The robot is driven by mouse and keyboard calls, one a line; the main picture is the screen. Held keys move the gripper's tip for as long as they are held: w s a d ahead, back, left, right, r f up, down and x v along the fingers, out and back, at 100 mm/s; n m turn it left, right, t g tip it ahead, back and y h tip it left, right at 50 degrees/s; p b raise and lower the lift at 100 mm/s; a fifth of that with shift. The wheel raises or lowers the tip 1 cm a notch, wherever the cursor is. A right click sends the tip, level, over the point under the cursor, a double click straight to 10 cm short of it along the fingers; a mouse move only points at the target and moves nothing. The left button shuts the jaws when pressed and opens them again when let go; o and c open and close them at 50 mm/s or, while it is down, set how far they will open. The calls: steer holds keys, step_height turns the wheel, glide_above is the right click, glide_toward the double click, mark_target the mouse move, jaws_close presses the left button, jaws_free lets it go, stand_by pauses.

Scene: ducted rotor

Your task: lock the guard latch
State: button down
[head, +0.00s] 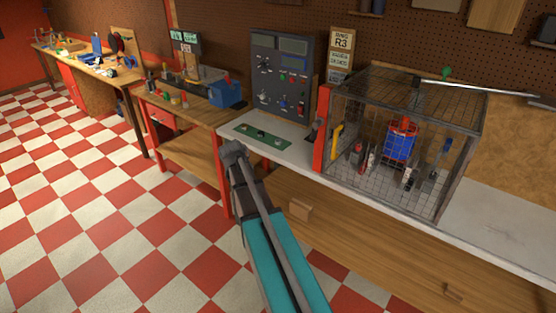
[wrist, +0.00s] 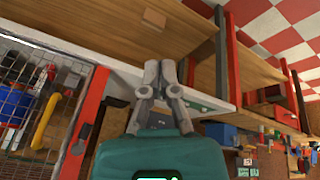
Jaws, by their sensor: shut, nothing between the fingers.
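The wire guard cage (head: 400,78) stands on the bench at the right in the head view. A red post (head: 322,130) is at its left front corner, with a yellow handle (head: 336,142) just right of it. A small dark part (head: 313,133) is left of the post; I cannot tell whether it is the latch. In the wrist view, the tilted picture shows the red post (wrist: 88,112) and yellow handle (wrist: 45,122) at the left. My gripper (head: 233,148) is shut and empty at the bench's front edge, apart from the cage; its fingertips (wrist: 168,66) show mid-picture in the wrist view.
A control panel (head: 280,75) stands behind a green plate (head: 262,136) on the white bench top. A blue box (head: 226,93) is on the wooden bench to the left. A long bar (head: 480,88) lies across the cage top. The checkered floor (head: 90,220) is open at left.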

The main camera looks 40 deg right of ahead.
steer(key=s+a+n+y, duration=0.1)
steer(key=s+a+n, duration=0.2)
steer(key=s+a, duration=0.2)
steer(key=s+a+f+n+g+y, duration=0.1)
steer(key=s+a, duration=0.4)
steer(key=a, duration=0.7)
steer(key=s+a+f+n+y, duration=0.1)
steer(key=s+a+n, duration=0.3)
steer(key=a, duration=0.4)
steer(key=shift+s+a+n+y+b, duration=0.2)
steer(key=shift+s+n+y+b, duration=0.15)
steer(key=shift+s+y, duration=0.25)
steer(key=shift+f, duration=0.15)
